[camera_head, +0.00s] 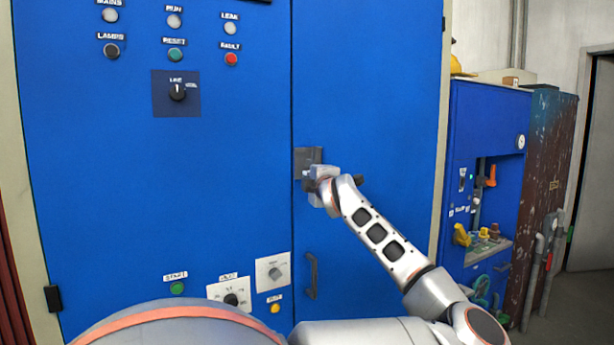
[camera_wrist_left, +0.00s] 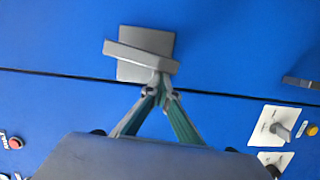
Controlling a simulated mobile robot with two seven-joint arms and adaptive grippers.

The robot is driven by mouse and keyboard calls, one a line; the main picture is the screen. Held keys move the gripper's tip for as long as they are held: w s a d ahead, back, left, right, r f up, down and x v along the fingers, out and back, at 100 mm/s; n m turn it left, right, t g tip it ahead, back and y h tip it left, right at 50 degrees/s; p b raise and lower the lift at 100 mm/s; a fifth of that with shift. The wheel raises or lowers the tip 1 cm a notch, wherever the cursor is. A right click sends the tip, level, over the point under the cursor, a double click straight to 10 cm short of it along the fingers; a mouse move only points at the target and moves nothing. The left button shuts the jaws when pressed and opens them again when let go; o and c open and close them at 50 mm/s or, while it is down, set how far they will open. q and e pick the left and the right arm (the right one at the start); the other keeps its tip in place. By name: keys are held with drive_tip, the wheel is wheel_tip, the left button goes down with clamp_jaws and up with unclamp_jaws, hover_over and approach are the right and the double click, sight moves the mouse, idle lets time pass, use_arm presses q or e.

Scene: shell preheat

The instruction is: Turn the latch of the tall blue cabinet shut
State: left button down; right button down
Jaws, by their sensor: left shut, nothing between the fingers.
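The tall blue cabinet (camera_head: 370,70) fills most of the head view. Its latch has a grey plate (camera_head: 307,156) at the seam between the two doors. In the left wrist view the latch bar (camera_wrist_left: 138,56) crosses the plate (camera_wrist_left: 160,40), lying mostly along the seam with a slight tilt. My left gripper (camera_head: 312,182) is in front of the latch and hides most of the bar in the head view. In the left wrist view its fingers (camera_wrist_left: 159,88) are together and empty, with the tips at one end of the bar. I cannot tell whether they touch it. My right gripper is not in view.
A door pull (camera_head: 311,276) is below the latch. A knob panel (camera_head: 273,271) and a yellow button (camera_head: 275,309) are low on the left door. A rotary switch (camera_head: 177,92) and several buttons are higher. A smaller blue cabinet (camera_head: 487,110) stands to the right.

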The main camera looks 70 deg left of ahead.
use_arm(q)
drive_tip(key=shift+w+f+n, duration=0.2)
drive_tip(key=shift+w+n, duration=0.05)
drive_tip(key=shift+n, duration=0.25)
idle(0.4)
wheel_tip(320, 180, up, 10)
idle(0.5)
drive_tip(key=shift+d+f, duration=0.1)
idle(0.5)
